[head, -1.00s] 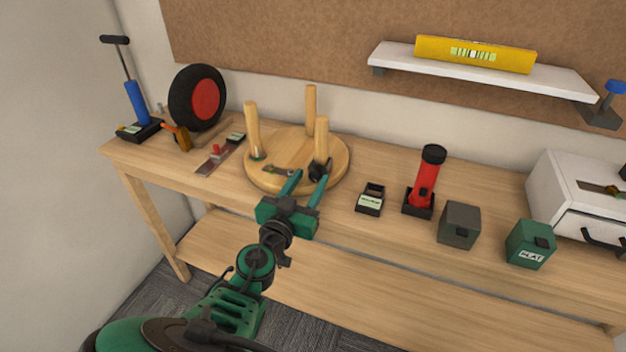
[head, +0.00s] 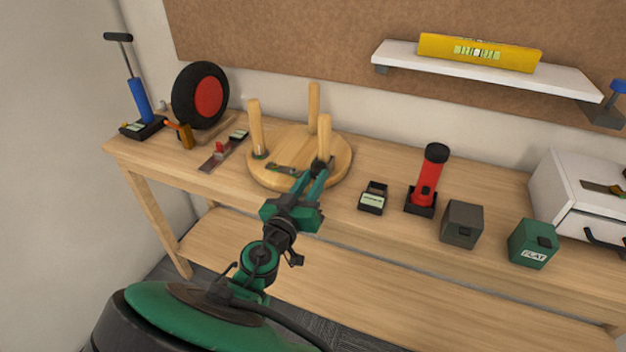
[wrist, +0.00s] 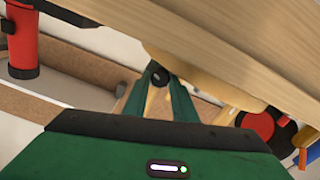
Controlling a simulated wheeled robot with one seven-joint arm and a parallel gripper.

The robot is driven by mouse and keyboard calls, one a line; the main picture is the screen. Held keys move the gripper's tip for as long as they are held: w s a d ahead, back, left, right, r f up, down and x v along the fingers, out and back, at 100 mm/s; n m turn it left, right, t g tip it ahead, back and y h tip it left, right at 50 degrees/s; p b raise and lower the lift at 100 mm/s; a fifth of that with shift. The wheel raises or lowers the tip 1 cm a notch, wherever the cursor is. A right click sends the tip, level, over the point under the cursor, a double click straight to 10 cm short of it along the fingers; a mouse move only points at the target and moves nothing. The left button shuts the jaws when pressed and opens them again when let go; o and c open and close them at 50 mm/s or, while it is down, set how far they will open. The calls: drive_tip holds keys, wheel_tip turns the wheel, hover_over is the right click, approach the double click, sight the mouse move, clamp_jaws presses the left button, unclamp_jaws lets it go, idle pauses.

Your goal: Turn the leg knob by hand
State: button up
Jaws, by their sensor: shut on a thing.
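An upturned round wooden stool (head: 340,176) with three legs lies on the workbench. A small black leg knob (head: 318,165) sits at the base of its front-right leg (head: 324,137). My gripper (head: 320,171) reaches it from the front, its teal fingers shut on the knob. In the wrist view the knob (wrist: 159,74) shows dark between the fingertips (wrist: 160,82), with the wooden seat (wrist: 195,75) close above. The fingers partly hide the knob in the head view.
A black holder with a label (head: 373,198) and a red flashlight (head: 427,175) stand to the right, with grey (head: 461,224) and green (head: 532,243) boxes beyond. A clamp-like tool (head: 222,153) and wheel (head: 200,96) are left. A shelf (head: 484,73) hangs above.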

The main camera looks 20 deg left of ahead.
drive_tip(key=o, duration=1)
drive_tip(key=shift+o, duration=0.2)
drive_tip(key=s+a, duration=0.1)
drive_tip(key=s, duration=0.9)
drive_tip(key=shift+s+a+f, duration=0.15)
drive_tip(key=shift+s, duration=0.15)
